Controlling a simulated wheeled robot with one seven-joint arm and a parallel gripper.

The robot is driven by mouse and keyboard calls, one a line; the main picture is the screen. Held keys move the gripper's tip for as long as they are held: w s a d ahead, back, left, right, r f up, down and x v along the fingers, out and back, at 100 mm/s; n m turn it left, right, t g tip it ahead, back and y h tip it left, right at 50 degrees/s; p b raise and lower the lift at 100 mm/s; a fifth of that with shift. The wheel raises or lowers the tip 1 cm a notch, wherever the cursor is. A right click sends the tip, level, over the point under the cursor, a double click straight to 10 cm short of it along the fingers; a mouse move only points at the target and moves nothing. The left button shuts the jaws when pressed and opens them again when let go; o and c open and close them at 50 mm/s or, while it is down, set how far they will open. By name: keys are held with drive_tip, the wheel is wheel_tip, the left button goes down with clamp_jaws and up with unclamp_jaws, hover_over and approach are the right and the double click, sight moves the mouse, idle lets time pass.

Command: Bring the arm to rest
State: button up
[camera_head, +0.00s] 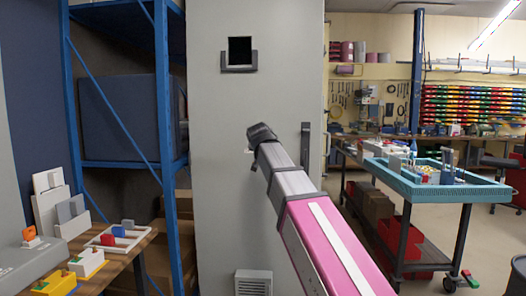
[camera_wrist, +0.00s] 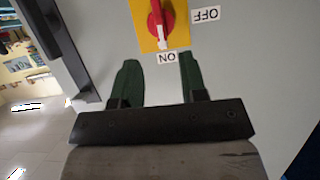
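My gripper (camera_wrist: 158,66) is open in the wrist view, its two dark green fingers apart with nothing between them. The fingers point at a red rotary switch (camera_wrist: 164,20) on a yellow plate (camera_wrist: 143,28) and stop short of the knob. The knob's handle lines up with the upside-down "ON" label (camera_wrist: 168,58); an "OFF" label (camera_wrist: 206,14) is at its right. In the head view my arm reaches forward to the tall grey cabinet (camera_head: 222,170), and its dark end hides the switch and the fingers.
The cabinet has a dark screen (camera_head: 240,50) and a vertical handle (camera_head: 305,143). A blue shelf rack (camera_head: 165,120) and a wooden table (camera_head: 112,270) with socket boxes stand left.

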drive_tip(key=shift+s+r, duration=0.3)
drive_tip(key=shift+s, duration=0.3)
drive_tip(key=s+d+f+g, duration=0.2)
drive_tip(key=d+f, duration=0.3)
drive_tip(key=f, duration=0.7)
drive_tip(key=s+d+f+g, duration=0.1)
drive_tip(key=d+f+g, duration=0.25)
drive_tip(key=f, duration=0.85)
drive_tip(key=s+d+f+g, duration=0.2)
drive_tip(key=d+f, duration=0.4)
drive_tip(key=f, duration=0.6)
drive_tip(key=s+d+f+g, duration=0.3)
drive_tip(key=s+d+f, duration=0.1)
drive_tip(key=s+f, duration=0.5)
drive_tip(key=s+d+f+g, duration=0.3)
drive_tip(key=s+d+f, duration=0.2)
drive_tip(key=s+f, duration=0.4)
wheel_tip(320, 180, down, 5)
drive_tip(key=shift+s+f+n, duration=0.1)
drive_tip(key=shift+s+n, duration=0.2)
drive_tip(key=shift+s, duration=0.05)
drive_tip(key=shift+d, duration=0.1)
